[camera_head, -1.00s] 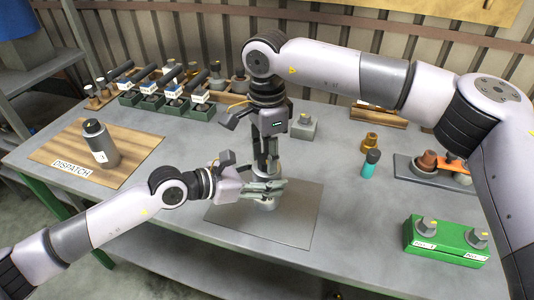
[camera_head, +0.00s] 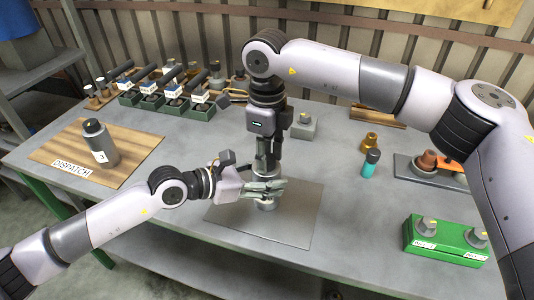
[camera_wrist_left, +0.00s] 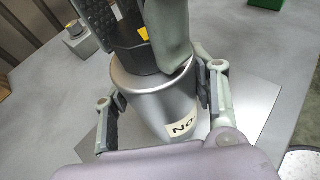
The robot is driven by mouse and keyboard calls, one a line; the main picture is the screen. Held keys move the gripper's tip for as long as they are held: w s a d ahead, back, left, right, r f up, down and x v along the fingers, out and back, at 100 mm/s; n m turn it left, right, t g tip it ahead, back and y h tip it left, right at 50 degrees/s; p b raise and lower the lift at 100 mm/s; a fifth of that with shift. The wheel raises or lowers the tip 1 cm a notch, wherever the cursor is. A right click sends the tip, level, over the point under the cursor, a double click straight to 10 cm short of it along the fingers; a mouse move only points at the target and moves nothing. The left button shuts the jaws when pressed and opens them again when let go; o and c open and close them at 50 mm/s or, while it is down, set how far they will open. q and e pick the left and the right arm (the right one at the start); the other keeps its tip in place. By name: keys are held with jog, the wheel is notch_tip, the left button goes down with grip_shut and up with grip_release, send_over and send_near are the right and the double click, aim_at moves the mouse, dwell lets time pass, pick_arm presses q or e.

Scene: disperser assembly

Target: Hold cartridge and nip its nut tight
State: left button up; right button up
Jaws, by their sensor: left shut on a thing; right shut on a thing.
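A silver cartridge (camera_head: 267,206) stands upright on the thin metal plate (camera_head: 300,232). In the left wrist view the cartridge (camera_wrist_left: 150,97) shows a white label reading "No", the rest cut off. My left gripper (camera_head: 266,190) is shut around its sides, reaching in from the left. A dark nut (camera_wrist_left: 133,57) with a yellow mark sits on the cartridge's top. My right gripper (camera_head: 267,168) points straight down from above and is shut on the nut. Its grey fingers also show in the left wrist view (camera_wrist_left: 135,32). The fingers hide most of the nut in the head view.
A wooden DISPATCH board (camera_head: 55,150) at the left carries another grey cartridge (camera_head: 100,143). A green fixture (camera_head: 447,243) stands front right. A teal bottle (camera_head: 371,164) and brass part (camera_head: 370,142) stand right. Several green boxes (camera_head: 165,107) line the back left. A grey block (camera_head: 304,127) stands behind.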

jog(key=shift+m, duration=0.7)
jog(key=o, duration=1.2)
jog(key=shift+c, duration=0.2)
jog(key=shift+r, duration=0.1)
notch_tip(320, 180, up, 12)
pick_arm(q)
jog(key=o, duration=1.7)
